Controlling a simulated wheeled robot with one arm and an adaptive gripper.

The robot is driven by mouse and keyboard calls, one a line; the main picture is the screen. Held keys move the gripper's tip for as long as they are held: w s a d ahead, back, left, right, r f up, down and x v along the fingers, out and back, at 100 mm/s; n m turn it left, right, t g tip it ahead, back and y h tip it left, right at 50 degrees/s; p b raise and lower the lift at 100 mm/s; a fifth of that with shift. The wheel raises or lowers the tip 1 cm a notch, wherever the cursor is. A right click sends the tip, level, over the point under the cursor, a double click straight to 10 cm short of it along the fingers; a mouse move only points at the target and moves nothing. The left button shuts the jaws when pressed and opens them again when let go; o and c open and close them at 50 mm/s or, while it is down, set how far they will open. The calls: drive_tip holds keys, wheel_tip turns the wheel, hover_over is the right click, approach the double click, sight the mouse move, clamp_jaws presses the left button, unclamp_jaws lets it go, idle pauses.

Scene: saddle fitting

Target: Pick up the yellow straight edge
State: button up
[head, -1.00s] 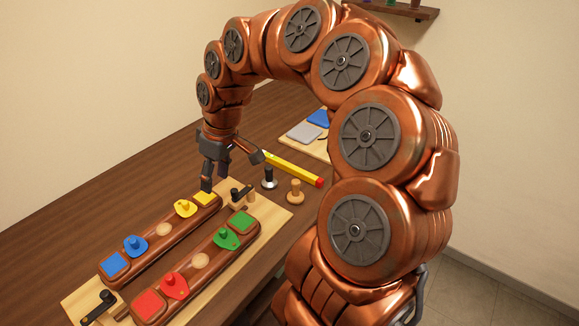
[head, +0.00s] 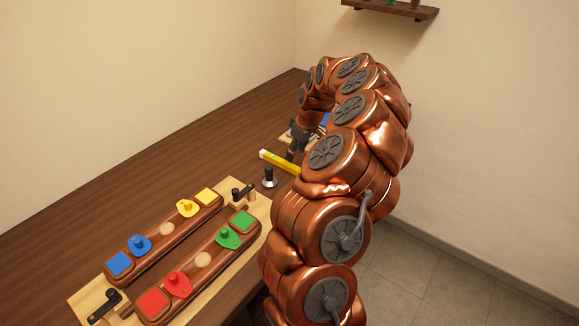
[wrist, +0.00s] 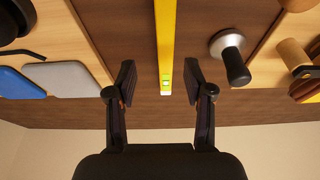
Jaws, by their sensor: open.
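The yellow straight edge (head: 280,161) lies on the table behind the wooden board in the head view, partly hidden by my arm. In the wrist view the straight edge (wrist: 165,45) runs down from the top edge to a pale end with a small green spot. My gripper (wrist: 160,85) is open, with one finger on each side of that end. Nothing is held, and I cannot tell how far above the bar the fingers are.
A metal-based dark-handled tool (wrist: 232,58) stands right of the bar; a wooden piece (wrist: 294,55) is farther right. Blue and grey pads (wrist: 62,78) lie on a board at left. The long board (head: 235,185) holds two wooden bars with coloured pieces.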

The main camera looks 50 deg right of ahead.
sight(290, 165)
drive_tip(key=shift+a+p+x, duration=0.25)
drive_tip(key=shift+p+x, duration=0.5)
drive_tip(key=shift+x, duration=0.55)
drive_tip(key=shift+a+p+x, duration=0.2)
drive_tip(key=shift+p+x, duration=0.5)
drive_tip(key=shift+x, duration=0.55)
drive_tip(key=shift+f, duration=0.45)
clamp_jaws()
